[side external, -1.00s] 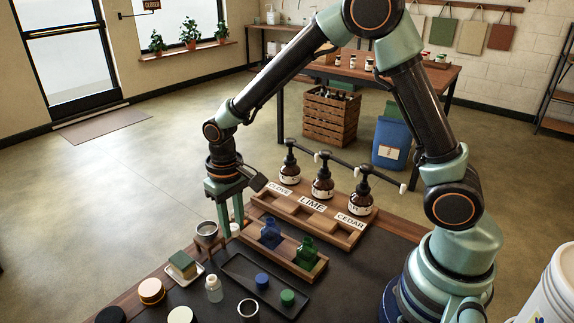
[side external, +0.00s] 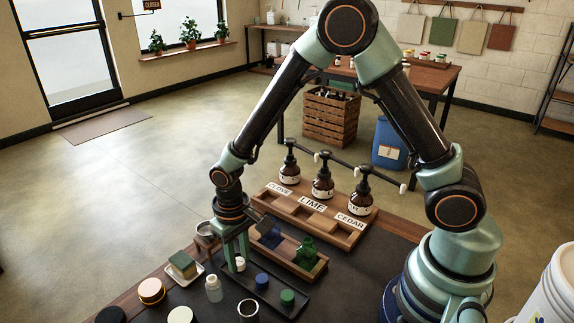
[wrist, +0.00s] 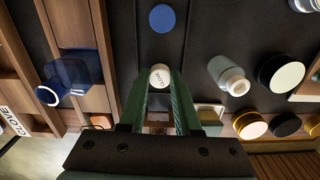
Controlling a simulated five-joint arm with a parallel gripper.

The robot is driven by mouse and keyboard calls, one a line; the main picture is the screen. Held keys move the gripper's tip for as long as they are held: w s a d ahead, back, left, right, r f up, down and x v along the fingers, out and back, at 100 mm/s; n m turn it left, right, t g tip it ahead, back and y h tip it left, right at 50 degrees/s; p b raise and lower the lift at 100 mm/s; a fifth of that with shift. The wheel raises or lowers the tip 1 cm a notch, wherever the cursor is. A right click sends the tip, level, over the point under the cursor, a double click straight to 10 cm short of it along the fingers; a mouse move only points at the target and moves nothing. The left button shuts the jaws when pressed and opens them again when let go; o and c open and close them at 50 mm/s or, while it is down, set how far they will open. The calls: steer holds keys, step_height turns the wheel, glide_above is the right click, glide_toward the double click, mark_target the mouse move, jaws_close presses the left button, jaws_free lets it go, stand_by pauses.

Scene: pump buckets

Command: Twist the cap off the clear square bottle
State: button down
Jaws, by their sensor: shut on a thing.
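My gripper (side external: 238,266) points down over the dark tray (side external: 280,279), at its left end. Its fingers are shut on a small white cap (wrist: 161,76) with dark lettering, which also shows in the side view (side external: 240,264). I cannot tell whether the cap touches the tray. The wooden bottle rack (side external: 290,265) behind holds a blue square bottle (side external: 270,236) and a green square bottle (side external: 306,253), both uncapped. I cannot make out the clear square bottle; the gripper covers the rack's left end in the side view.
A blue cap (side external: 262,281) and a green cap (side external: 287,298) lie on the tray. A clear round bottle (side external: 213,288), a dark cup (side external: 248,308) and a sponge (side external: 183,264) stand nearby. Pump bottles (side external: 322,186) stand in a labelled rack behind.

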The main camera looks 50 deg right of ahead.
stand_by(0.4)
steer(key=c, duration=0.5)
jaws_free()
steer(key=shift+r, duration=3.45)
